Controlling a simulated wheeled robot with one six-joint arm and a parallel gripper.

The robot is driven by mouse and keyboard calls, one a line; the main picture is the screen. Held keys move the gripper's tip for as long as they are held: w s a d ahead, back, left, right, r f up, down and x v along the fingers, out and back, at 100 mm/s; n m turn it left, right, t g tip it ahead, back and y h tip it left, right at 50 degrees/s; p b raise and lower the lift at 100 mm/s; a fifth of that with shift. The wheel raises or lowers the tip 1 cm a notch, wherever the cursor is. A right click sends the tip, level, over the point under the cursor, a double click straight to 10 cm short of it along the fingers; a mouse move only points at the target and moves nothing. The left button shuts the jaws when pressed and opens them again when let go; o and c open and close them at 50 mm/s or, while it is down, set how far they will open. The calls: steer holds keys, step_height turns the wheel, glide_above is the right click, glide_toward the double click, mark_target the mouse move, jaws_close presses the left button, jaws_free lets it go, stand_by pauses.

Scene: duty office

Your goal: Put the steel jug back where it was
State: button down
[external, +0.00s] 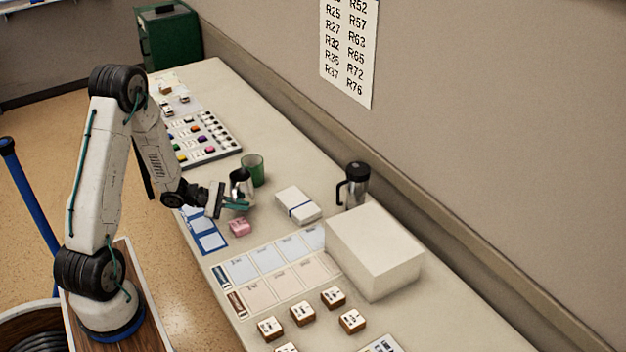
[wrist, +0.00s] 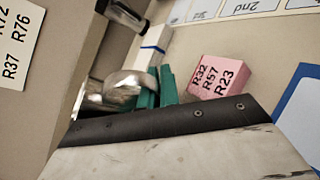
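The steel jug (external: 246,187) is a small shiny vessel with a dark opening, at my gripper above the table in the external view. In the wrist view its shiny metal (wrist: 128,84) lies against the teal fingers. My gripper (external: 237,206) appears shut on the jug, with the fingers close together (wrist: 157,90); the exact contact is partly hidden. The jug is beside the green cup (external: 253,169) and above and behind the pink block (external: 239,228). The pink block, marked R32, R57, R23, also shows in the wrist view (wrist: 218,78).
A white box with a blue band (external: 298,204), a steel flask with black lid and handle (external: 357,185) and a large white box (external: 374,250) stand to the right. Blue-edged cards (external: 208,240) and a labelled grid mat (external: 262,292) lie in front. Several wooden blocks (external: 302,312) stand nearer.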

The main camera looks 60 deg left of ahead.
steer(key=d+r+m+g+h, duration=0.2)
steer(key=d+m+g+h, duration=0.25)
steer(key=d, duration=0.65)
steer(key=d+r+m+g+h, duration=0.3)
steer(key=d+m+g, duration=0.2)
steer(key=d, duration=0.7)
steer(key=shift+s+a+f, duration=0.1)
steer(key=shift+f, duration=1.85)
steer(key=shift+s+a+f, duration=0.1)
steer(key=shift+f, duration=1.8)
steer(key=shift+f, duration=0.15)
steer(key=c, duration=1.6)
jaws_free()
